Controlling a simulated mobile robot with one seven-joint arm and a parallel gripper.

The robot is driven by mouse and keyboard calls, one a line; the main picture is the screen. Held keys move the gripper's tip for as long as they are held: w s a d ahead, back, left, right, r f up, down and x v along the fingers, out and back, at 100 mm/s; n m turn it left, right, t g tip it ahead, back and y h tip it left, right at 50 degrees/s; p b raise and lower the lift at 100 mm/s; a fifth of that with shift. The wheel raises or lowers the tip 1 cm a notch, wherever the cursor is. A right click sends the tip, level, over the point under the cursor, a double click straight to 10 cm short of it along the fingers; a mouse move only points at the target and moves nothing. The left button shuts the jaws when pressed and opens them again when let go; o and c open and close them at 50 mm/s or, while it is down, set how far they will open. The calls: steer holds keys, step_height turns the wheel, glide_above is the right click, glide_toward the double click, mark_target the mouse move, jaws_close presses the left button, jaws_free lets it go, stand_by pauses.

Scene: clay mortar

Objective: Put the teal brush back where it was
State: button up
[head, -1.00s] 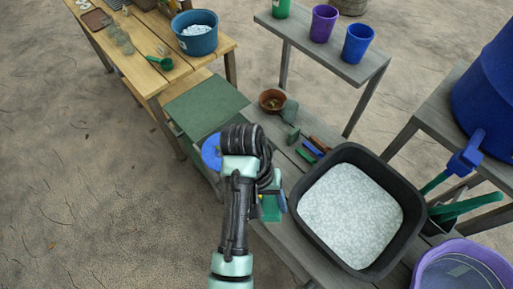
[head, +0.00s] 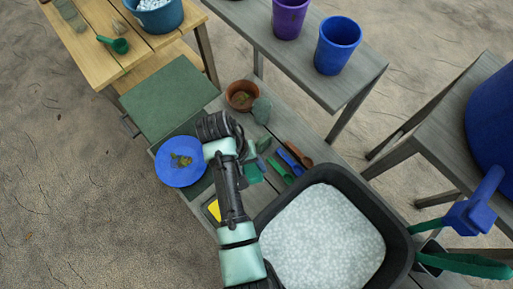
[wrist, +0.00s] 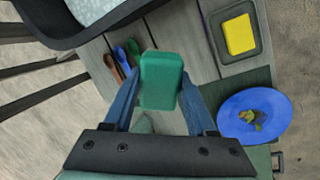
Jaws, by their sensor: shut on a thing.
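The teal brush (wrist: 162,80) is a rounded block held between the two blue fingers of my gripper (wrist: 160,100) in the wrist view. In the head view the brush (head: 254,174) shows partly behind my gripper (head: 249,160). It is over the grey bench, between the blue plate and the small tools. Bench boards show past its end in the wrist view. I cannot tell how high it is above the bench. Its underside is hidden.
The blue plate (head: 173,177) with a greenish lump is left of my arm. A yellow sponge (wrist: 239,34) lies in a dark tray. Small tools (head: 289,160) lie right of the brush, beside the black tub (head: 394,228) of white granules.

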steer(key=f+n+y+b, duration=0.1)
steer(key=f+n+b, duration=0.1)
steer(key=f, duration=0.3)
steer(key=a+f+n+y+b, duration=0.1)
steer(key=f+n+b, duration=0.1)
steer(key=f+b, duration=0.2)
steer(key=f+n+t+y+b, duration=0.1)
steer(key=f+n+b, duration=0.1)
steer(key=f, duration=0.5)
steer(key=shift+s+a+f+b, duration=0.15)
steer(key=shift+s+f+b, duration=0.2)
steer(key=shift+b, duration=0.45)
steer(key=shift+s+f, duration=0.1)
steer(key=o, duration=1.2)
step_height(320, 180, up, 12)
steer(key=shift+r+p, duration=0.2)
steer(key=shift+p, duration=0.4)
